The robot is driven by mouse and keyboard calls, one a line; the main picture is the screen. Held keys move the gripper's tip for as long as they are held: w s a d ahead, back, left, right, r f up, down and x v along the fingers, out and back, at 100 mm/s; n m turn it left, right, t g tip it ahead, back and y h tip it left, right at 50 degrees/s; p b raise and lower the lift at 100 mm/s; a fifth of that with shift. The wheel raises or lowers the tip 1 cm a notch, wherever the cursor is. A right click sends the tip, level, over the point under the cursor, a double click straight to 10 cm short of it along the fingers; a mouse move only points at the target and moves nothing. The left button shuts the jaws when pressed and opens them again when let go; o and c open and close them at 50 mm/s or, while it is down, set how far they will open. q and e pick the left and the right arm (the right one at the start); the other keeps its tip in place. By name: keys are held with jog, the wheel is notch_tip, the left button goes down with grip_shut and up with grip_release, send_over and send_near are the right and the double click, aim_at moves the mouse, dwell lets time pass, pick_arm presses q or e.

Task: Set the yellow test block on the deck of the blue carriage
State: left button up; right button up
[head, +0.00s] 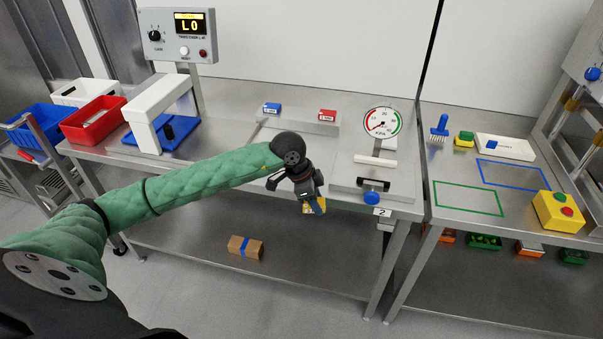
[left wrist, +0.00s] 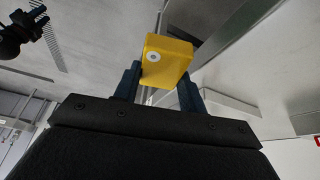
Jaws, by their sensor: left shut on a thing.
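My left gripper (head: 314,204) is shut on the yellow test block (head: 320,207) and holds it in front of the steel bench's front edge. In the left wrist view the yellow block (left wrist: 168,58) sits between the two dark fingers, with a pale round mark on one face. A blue flat plate (head: 184,133) with a black knob on it lies under the white arch at the bench's left end; it appears to be the blue carriage. The arch hides part of it. It is well to the left of the gripper, apart from it. My right gripper does not show.
The white arch (head: 160,95) stands over the blue plate. A red tray (head: 94,120) is at far left, a control box (head: 178,35) behind. A gauge press (head: 382,124) stands right of my gripper. A brown box (head: 245,247) lies on the lower shelf. Mid-bench is largely clear.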

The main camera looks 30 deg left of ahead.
pick_arm(q)
jog(key=d+f+n, duration=0.1)
jog(key=d+f, duration=0.5)
jog(key=f, duration=0.4)
jog(key=shift+w+d+n+t, duration=0.15)
jog(key=shift+d+n+t, duration=0.05)
jog(key=shift+n+t, duration=0.1)
jog(key=shift+a+f, duration=0.1)
